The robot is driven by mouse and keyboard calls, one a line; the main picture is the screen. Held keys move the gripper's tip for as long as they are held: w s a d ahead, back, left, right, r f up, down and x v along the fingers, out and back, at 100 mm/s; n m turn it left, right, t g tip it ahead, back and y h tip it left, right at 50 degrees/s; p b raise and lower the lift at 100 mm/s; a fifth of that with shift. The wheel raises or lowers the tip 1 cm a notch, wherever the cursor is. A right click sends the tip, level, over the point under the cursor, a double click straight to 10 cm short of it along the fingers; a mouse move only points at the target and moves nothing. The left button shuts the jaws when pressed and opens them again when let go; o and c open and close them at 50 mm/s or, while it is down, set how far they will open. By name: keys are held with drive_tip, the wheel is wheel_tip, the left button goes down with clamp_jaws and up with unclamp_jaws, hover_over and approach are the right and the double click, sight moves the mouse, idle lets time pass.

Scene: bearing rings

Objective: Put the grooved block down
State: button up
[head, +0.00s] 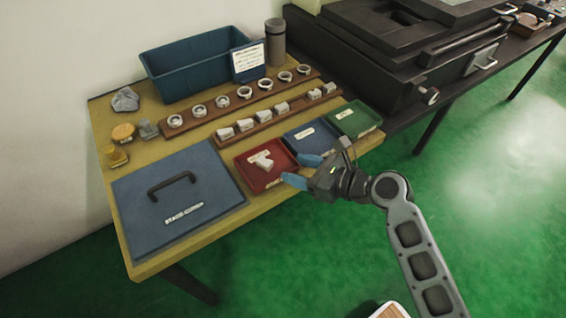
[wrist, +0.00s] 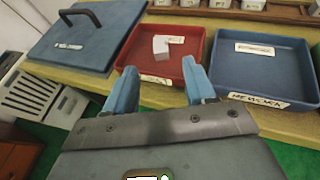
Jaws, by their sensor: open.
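A small white block (head: 265,163) lies in the red tray (head: 249,178) at the table's front edge. In the wrist view the block (wrist: 163,46) sits towards the back of the red tray (wrist: 190,42). I take it for the grooved block, but its groove cannot be made out clearly. My gripper (head: 301,170) is open, with nothing between its blue fingers. It is at the tray's front right side, apart from the block. In the wrist view its fingers (wrist: 160,72) stand apart in front of the tray and hide part of its front edge.
A blue tray (head: 324,145) and a green tray (head: 370,124) stand to the right. A blue lid with a handle (head: 218,197) lies left. Behind are wooden strips with rings (head: 244,92) and blocks (head: 245,125), and a blue bin (head: 190,76).

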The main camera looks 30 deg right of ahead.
drive_tip(key=shift+v, duration=1.15)
drive_tip(key=s+a+n+h, duration=0.2)
drive_tip(key=s+n+h, duration=0.3)
drive_tip(key=s+n, duration=1.1)
drive_tip(key=s+a+r+n+t, duration=0.2)
drive_tip(key=s+r+n, duration=1.1)
drive_tip(key=s+n, duration=0.1)
drive_tip(key=shift+a+r+n, duration=0.25)
drive_tip(key=shift+a+n, duration=0.15)
drive_tip(key=shift+n, duration=0.4)
